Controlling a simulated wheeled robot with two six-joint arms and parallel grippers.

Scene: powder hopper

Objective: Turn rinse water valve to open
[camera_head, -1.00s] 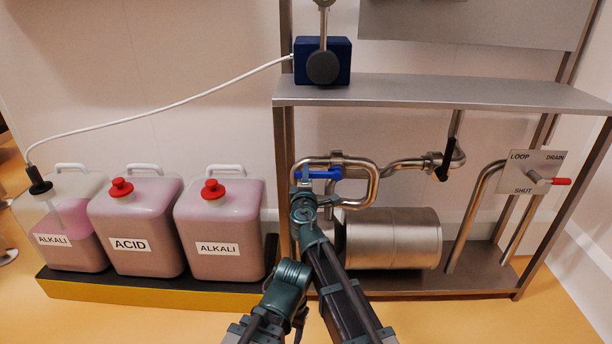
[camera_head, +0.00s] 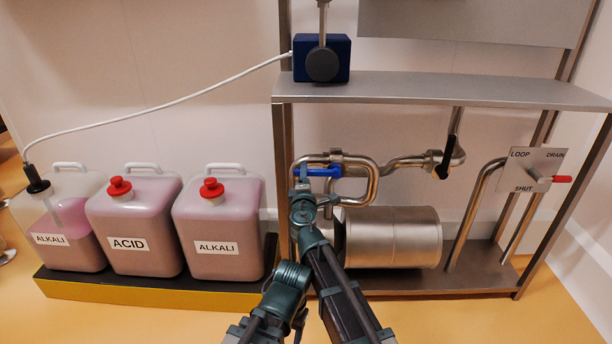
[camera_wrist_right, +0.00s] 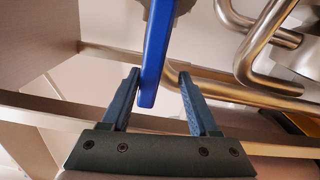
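The blue valve handle (camera_head: 323,171) is on the looped steel pipe at the left of the steel frame. It lies roughly level in the head view, and no label shows on it. In the right wrist view the handle (camera_wrist_right: 154,60) hangs between the two fingers of my right gripper (camera_wrist_right: 158,85). My left gripper cannot be made out.
A black handle (camera_head: 446,164) is on the pipe to the right. A red-tipped lever (camera_head: 561,179) sits on a LOOP/DRAIN/SHUT plate (camera_head: 536,163). A steel cylinder (camera_head: 392,238) lies below the pipes. A shelf (camera_head: 440,90) is above. Alkali and acid canisters (camera_head: 219,230) stand at left.

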